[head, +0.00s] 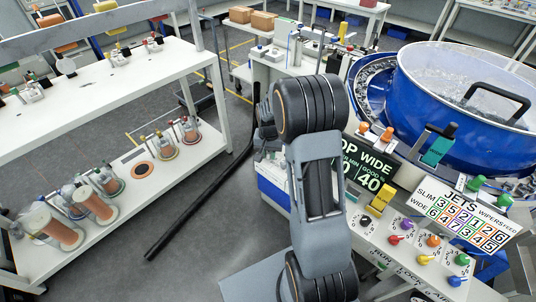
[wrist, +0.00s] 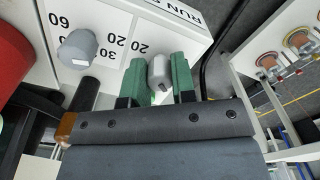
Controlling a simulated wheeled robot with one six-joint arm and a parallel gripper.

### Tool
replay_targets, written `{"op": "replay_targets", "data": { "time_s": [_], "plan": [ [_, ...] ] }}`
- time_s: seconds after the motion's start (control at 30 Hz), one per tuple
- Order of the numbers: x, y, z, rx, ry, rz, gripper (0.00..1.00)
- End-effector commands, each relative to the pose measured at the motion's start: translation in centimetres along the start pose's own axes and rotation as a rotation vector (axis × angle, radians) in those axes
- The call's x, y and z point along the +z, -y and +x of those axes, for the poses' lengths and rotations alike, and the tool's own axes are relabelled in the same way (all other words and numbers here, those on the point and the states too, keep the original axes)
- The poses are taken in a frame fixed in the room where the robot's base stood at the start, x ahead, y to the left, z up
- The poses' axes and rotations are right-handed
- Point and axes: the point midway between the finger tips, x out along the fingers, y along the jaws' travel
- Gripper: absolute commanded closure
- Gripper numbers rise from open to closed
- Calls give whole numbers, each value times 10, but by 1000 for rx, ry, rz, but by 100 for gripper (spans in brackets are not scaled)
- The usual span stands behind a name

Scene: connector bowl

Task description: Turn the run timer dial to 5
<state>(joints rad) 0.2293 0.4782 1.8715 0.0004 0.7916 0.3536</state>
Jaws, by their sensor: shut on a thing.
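In the wrist view my gripper (wrist: 158,78) has its two green fingers on either side of a grey dial knob (wrist: 160,70) on a white panel and is shut on it. A printed 20 stands just left of the knob, and lettering beginning with RUN is on the panel edge above right. The other marks around this knob are hidden by the fingers or out of view, so its pointer setting cannot be read. A second grey knob (wrist: 80,48) stands to the left, with 60, 30 and 20 printed around it. In the head view my arm hides the gripper and these knobs.
The white control panel (head: 398,261) has several coloured knobs and a yellow lever (head: 381,198). A blue bowl (head: 465,90) stands behind it. A red object (wrist: 14,62) is left of the knobs in the wrist view. A white shelf (head: 120,195) holds spools.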

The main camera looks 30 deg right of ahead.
Motion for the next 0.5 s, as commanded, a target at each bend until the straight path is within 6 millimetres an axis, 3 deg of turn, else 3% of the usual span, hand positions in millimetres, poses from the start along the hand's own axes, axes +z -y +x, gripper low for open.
{"op": "replay_targets", "data": {
  "time_s": [0.27,0.3,0.5],
  "plan": [
    [0,-1,0,1,1,-13,99],
    [0,-1,0,1,1,-13,74],
    [0,0,0,1,1,-13,55]
  ]
}}
